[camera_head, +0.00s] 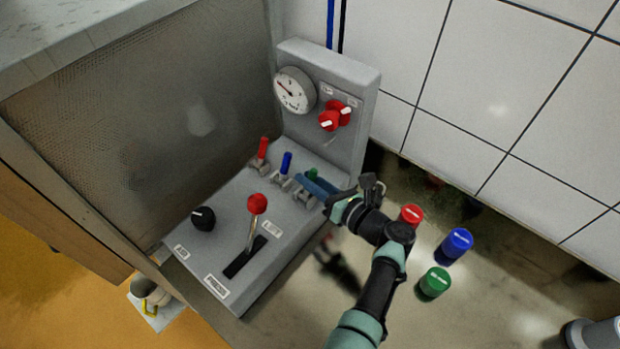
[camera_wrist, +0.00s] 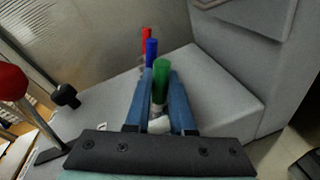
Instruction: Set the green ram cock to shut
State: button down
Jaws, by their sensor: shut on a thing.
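The green ram cock (camera_head: 312,173) is the rightmost of three coloured cocks on the grey panel. Its handle seems to stand upright, partly hidden by the fingers in the head view. In the wrist view its green handle (camera_wrist: 162,78) rises between the two blue fingers. My gripper (camera_head: 307,183) reaches in from the right and is shut on the green cock, one finger on each side. The white base of the cock shows low between the fingers in the wrist view.
A blue cock (camera_head: 286,162) and a red cock (camera_head: 263,147) stand just left of it. A red-knobbed lever (camera_head: 257,204) and black knob (camera_head: 203,218) are in front. A gauge (camera_head: 295,90) sits on the upright panel. Red, blue and green caps (camera_head: 435,282) stand at right.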

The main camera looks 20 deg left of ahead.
jog(key=shift+f, duration=0.1)
jog(key=c, duration=0.8)
grip_release()
jog(key=shift+o, duration=0.2)
jog(key=shift+d, duration=0.15)
jog(key=v, duration=1.2)
jog(key=shift+s+d, duration=0.2)
jog(key=shift+d, duration=0.15)
jog(key=shift+w+r, duration=0.1)
jog(key=shift+r, duration=0.1)
